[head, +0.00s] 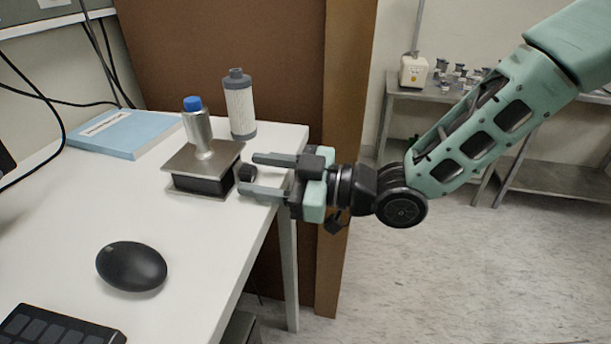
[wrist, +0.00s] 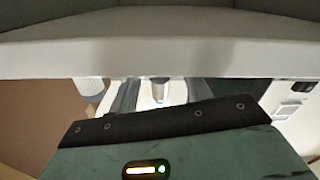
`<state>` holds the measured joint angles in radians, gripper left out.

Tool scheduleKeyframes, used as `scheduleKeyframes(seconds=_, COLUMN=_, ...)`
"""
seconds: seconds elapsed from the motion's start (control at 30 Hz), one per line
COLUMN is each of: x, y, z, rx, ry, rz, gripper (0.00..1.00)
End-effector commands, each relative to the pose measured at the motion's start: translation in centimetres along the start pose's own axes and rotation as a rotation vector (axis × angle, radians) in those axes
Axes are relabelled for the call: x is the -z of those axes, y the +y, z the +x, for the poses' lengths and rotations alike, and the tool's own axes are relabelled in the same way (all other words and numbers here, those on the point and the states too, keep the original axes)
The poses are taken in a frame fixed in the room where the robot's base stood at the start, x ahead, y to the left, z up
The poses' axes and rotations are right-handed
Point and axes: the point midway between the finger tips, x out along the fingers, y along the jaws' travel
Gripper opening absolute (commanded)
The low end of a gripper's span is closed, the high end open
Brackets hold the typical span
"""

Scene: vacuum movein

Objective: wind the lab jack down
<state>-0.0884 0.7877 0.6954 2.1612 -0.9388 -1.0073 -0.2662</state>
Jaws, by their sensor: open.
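The lab jack (head: 187,158) stands on the white table near its right edge, with a metal top plate and a dark body. It looks low, its plates close together. A silver bottle with a blue cap (head: 198,130) stands upright on its plate. The jack's black knob (head: 246,172) sticks out on the right. My gripper (head: 252,174) reaches in from the right, open, its two fingertips on either side of the knob. I cannot tell whether they touch it. In the wrist view the gripper's dark housing (wrist: 160,120) hides most of the scene, and the knob is not clear.
A white and grey cylinder (head: 240,105) stands close behind the jack. A blue book (head: 125,132) lies at the back left. A black mouse (head: 131,266) and a keyboard (head: 60,328) lie in front. The table (head: 205,235) is bare between mouse and jack.

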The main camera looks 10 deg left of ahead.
Motion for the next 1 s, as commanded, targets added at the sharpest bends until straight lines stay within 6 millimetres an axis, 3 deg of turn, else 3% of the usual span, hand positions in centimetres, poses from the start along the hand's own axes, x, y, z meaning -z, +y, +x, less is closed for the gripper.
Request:
scheduleKeyframes(seconds=0.17, x=0.0, y=0.1, z=-0.7, rx=-0.001, ry=-0.001, rz=-0.001, gripper=0.49)
scheduleKeyframes(seconds=0.27, x=-0.1, y=0.1, z=-2.1, rx=-0.003, ry=-0.003, rz=-0.001, gripper=0.49)
scheduleKeyframes(seconds=0.7, x=-0.1, y=0.1, z=-12.2, rx=-0.004, ry=-0.003, rz=0.001, gripper=0.49)
scheduleKeyframes(seconds=1.0, x=0.0, y=0.0, z=-16.7, rx=-0.001, ry=-0.001, rz=0.000, gripper=0.49)
